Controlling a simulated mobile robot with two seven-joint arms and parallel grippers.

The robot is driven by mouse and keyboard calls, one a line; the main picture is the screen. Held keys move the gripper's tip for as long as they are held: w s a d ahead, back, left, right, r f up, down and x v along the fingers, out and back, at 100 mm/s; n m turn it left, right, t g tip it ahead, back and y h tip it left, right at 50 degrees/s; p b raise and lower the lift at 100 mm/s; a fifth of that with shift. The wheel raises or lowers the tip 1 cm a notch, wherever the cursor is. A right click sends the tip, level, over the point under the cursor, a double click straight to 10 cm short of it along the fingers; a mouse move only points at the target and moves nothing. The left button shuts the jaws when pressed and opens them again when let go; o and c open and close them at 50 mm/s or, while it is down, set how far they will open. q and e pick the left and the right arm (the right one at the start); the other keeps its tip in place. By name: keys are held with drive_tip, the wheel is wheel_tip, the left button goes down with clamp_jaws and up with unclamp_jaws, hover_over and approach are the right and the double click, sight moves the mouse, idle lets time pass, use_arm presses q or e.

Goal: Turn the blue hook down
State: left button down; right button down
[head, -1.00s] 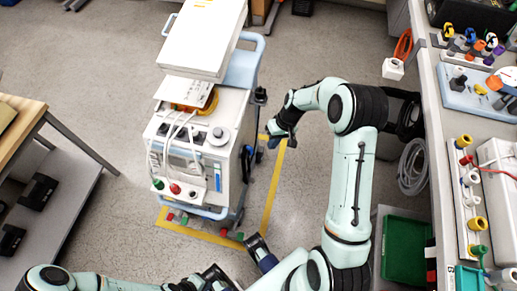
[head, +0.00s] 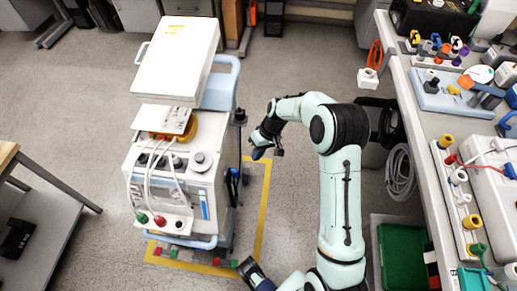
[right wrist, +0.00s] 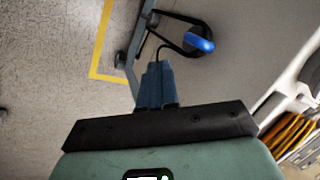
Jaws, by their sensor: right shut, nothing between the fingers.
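The blue hook (right wrist: 200,40) shows in the right wrist view as a bright blue piece at a black loop, beside a grey bar. In the head view a small blue piece (head: 233,173) shows on the right side of the pump cart (head: 178,195); it may be the same hook. My right gripper (head: 258,152) is to the right of the cart, apart from it. In the right wrist view its fingers (right wrist: 157,70) are shut and empty, below and left of the hook, with a gap visible in the picture. My left gripper is not clearly seen.
A white box (head: 178,60) tops the cart, with cables on its front. Yellow floor tape (head: 265,205) runs along the cart's right side. A crowded workbench (head: 440,130) and a green bin (head: 403,258) stand at right. A wooden table (head: 8,160) is at left.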

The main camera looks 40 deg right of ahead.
use_arm(q)
drive_tip(key=shift+w+f, duration=0.1)
drive_tip(key=shift+f, duration=0.15)
use_arm(e)
drive_tip(key=w+a+f, duration=0.1)
drive_tip(key=a+f, duration=0.3)
drive_tip(key=a, duration=0.1)
drive_tip(key=shift+w+a+f, duration=0.2)
drive_tip(key=shift+w+f, duration=0.05)
drive_tip(key=shift+w, duration=0.1)
